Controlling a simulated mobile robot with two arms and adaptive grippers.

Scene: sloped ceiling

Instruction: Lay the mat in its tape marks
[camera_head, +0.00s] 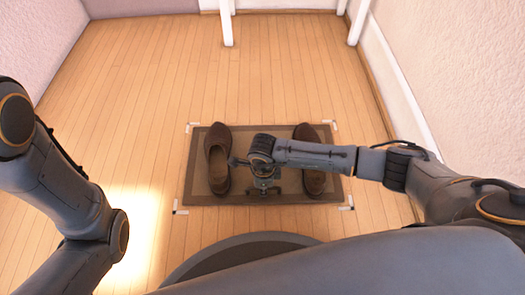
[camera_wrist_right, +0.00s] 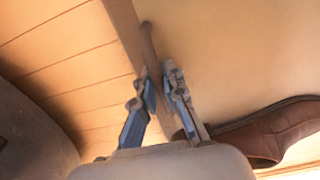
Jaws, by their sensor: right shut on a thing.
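The mat (camera_head: 263,135), brown with a darker border, lies flat on the floor between four corner tape marks. These include the far left mark (camera_head: 190,127), far right mark (camera_head: 332,126), near left mark (camera_head: 178,208) and near right mark (camera_head: 348,205). Narrow strips of floor show between the mat and the near marks. My right gripper (camera_head: 264,190) points down at the mat's near edge, between two shoes. In the wrist view, the right gripper (camera_wrist_right: 161,76) is shut on the mat's dark border (camera_wrist_right: 122,22). My left gripper is out of view.
A brown shoe (camera_head: 218,165) stands on the mat's left part, another brown shoe (camera_head: 312,180) on its right part. One shoe (camera_wrist_right: 265,135) lies close to the fingers in the wrist view. White legs (camera_head: 227,25) stand at the back. Floor left of the mat is clear.

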